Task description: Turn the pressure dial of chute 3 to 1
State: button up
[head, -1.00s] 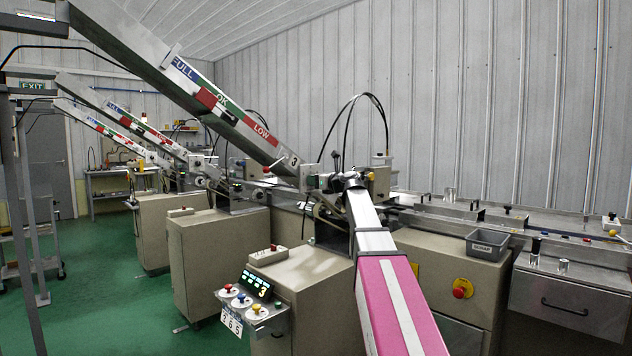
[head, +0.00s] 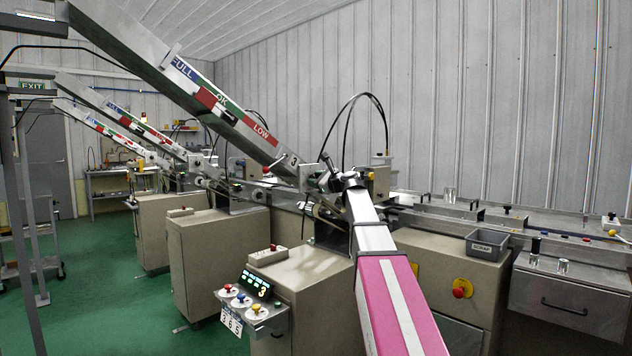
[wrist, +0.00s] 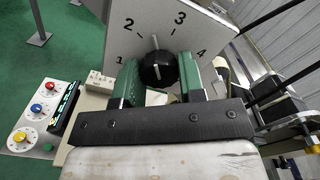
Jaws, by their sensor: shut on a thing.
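In the wrist view the pressure dial is a pale plate (wrist: 200,50) with the numbers 1 to 4 around a round black knob (wrist: 158,68). The white pointer line on the knob points up, between 2 and 3. The green fingers of my gripper (wrist: 158,84) stand on either side of the knob and are shut on it. In the head view chute 3 (head: 215,100) is the nearest sloping chute, with its FULL, OK and LOW strip. My arm reaches its lower end, where the dial is too small to read.
A control panel (head: 250,300) with several coloured knobs sits low on the nearest cabinet; it also shows at left in the wrist view (wrist: 40,115). A grey scrap bin (head: 488,245) is on the right. Two more chutes stand behind at left.

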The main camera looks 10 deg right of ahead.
jog(key=shift+r+n, duration=0.15)
jog(key=shift+n, duration=8.35)
jog(key=o, duration=0.9)
jog(key=v, duration=1)
jog(key=shift+s+d, duration=0.2)
jog(key=shift+s, duration=0.15)
